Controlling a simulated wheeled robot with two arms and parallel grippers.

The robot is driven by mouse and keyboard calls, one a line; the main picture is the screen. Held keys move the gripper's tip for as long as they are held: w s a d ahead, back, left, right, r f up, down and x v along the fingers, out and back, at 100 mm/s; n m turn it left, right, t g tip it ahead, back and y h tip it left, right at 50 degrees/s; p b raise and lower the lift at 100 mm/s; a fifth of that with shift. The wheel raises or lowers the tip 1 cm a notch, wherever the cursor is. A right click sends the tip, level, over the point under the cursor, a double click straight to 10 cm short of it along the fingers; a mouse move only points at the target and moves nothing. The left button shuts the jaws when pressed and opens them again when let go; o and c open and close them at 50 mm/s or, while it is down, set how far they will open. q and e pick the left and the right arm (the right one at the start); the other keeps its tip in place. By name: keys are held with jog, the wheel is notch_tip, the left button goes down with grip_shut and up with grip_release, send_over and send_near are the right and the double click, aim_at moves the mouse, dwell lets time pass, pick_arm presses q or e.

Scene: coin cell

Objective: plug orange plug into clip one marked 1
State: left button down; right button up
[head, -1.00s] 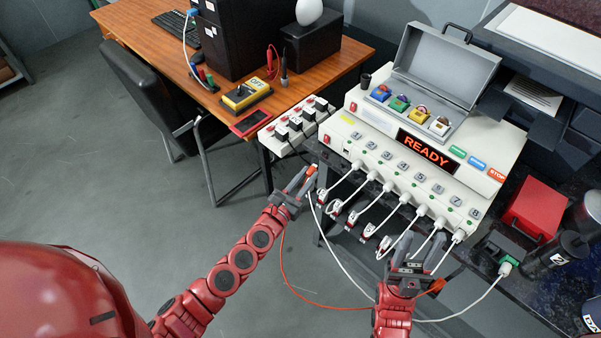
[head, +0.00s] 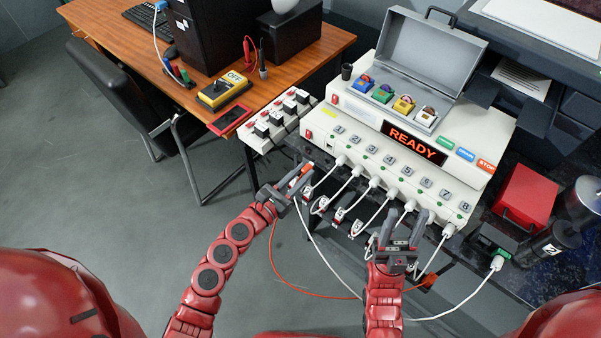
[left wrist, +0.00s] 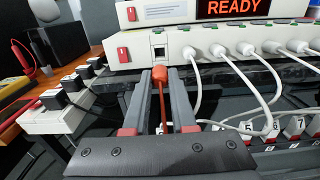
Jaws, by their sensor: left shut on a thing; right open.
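The orange plug (head: 306,169) is held at the tips of my left gripper (head: 300,178), with its orange cable trailing down. In the left wrist view the orange plug (left wrist: 159,73) sits between the fingertips, just below and in front of an empty square port (left wrist: 158,51); a small gap shows. That port is on the white device (head: 317,122), under the label 1 (head: 339,129). White plugs fill the sockets to its right. My right gripper (head: 403,226) is open and empty near the cables at the right.
A READY display (head: 413,143) is on the device. A power strip (head: 278,120) stands left of it, beside a wooden desk (head: 318,50). White cables loop below the sockets. A red box (head: 525,195) is at the right. Open floor lies at the left.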

aim_at(310, 166)
pick_arm(q)
jog(key=shift+f, duration=0.15)
jog(key=shift+x, duration=2.95)
jog(key=shift+b, duration=0.45)
jog(key=shift+x, duration=1.1)
jog(key=c, duration=0.7)
grip_release()
jog(key=shift+o, duration=0.2)
